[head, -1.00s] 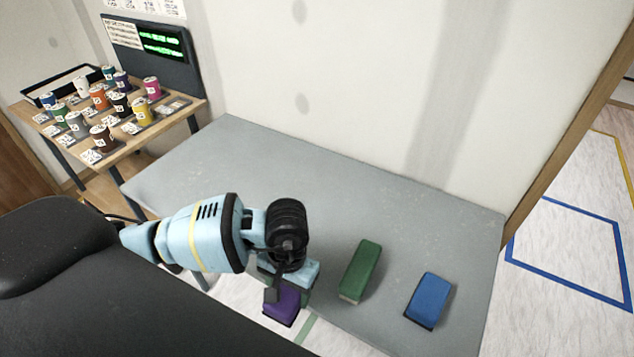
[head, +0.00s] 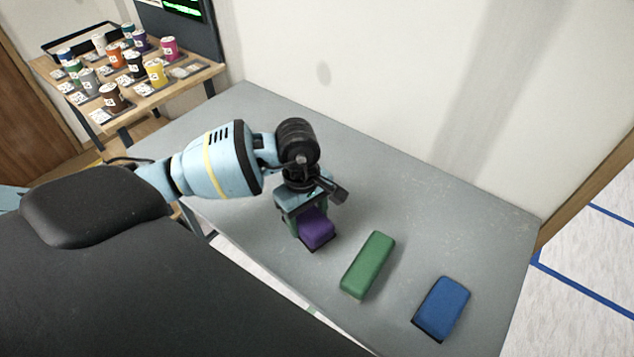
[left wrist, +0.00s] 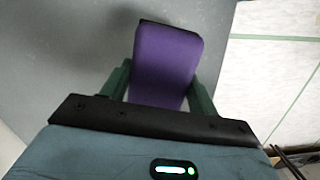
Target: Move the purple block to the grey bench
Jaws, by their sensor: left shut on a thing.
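The purple block (head: 318,229) is in my left gripper (head: 309,226), over the front part of the grey bench (head: 390,205). In the left wrist view the purple block (left wrist: 164,62) sits between the two green fingers of my left gripper (left wrist: 160,85), which is shut on it. The grey bench top (left wrist: 65,50) shows behind and to the left of the block there. I cannot tell whether the block touches the bench. My right gripper is not in view.
A green block (head: 369,264) and a blue block (head: 441,306) lie on the bench to the right of my left gripper. A wooden table (head: 150,92) with several colored cans stands at the back left. The bench's back half is clear, against a white wall (head: 400,90).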

